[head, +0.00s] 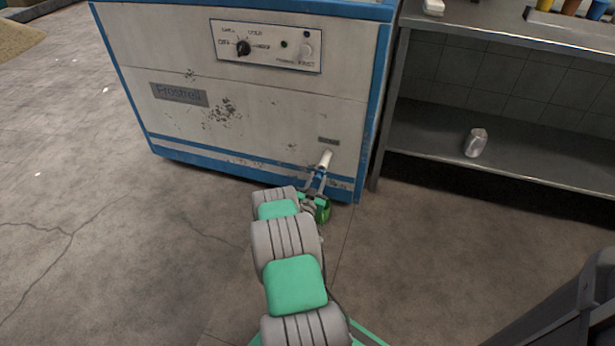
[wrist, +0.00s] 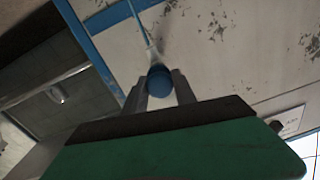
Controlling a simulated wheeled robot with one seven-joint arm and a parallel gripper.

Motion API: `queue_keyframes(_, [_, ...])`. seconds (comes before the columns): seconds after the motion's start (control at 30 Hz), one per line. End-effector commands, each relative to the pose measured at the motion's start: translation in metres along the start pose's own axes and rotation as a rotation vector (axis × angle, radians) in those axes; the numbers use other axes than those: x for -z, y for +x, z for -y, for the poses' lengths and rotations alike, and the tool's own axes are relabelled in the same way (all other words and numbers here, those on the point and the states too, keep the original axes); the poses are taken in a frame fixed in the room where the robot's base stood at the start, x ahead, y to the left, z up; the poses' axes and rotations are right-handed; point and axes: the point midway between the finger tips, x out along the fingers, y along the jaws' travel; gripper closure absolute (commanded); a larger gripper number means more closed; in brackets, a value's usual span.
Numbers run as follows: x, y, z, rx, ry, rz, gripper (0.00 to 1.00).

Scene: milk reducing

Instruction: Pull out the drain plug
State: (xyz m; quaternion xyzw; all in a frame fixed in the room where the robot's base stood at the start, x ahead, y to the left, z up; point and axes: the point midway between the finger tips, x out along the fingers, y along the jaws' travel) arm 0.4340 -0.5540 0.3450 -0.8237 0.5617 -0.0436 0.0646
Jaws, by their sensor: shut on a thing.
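The drain plug (wrist: 160,82) shows in the wrist view as a round blue knob between my two fingers. My gripper (wrist: 160,88) is shut on it, with one grey finger on each side. In the head view my gripper (head: 319,178) is low at the front right corner of the freezer (head: 270,110). A short white pipe (head: 325,159) shows just above my fingers there. The plug itself is hard to make out in the head view, and I cannot tell how far it sits in the freezer.
The freezer front carries a control panel (head: 266,46) with a black knob. A metal shelf unit (head: 500,140) stands close on the right, with a can (head: 476,142) on its lower shelf. The concrete floor (head: 120,250) is open to the left.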

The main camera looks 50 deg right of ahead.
Motion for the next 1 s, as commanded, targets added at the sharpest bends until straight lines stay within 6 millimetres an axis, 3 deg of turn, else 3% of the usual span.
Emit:
queue_keyframes(0.27, [0.001,-0.001,-0.004,-0.004,0.002,-0.002,1.0])
queue_keyframes(0.3, [0.001,-0.001,-0.005,-0.004,0.002,-0.002,0.67])
queue_keyframes(0.57, [0.001,0.0,-0.007,-0.008,0.002,-0.002,0.45])
queue_keyframes(0.83, [0.001,-0.002,-0.006,-0.008,0.001,-0.001,0.45])
queue_keyframes(1.0, [0.003,-0.028,-0.004,-0.005,-0.002,0.002,0.45])
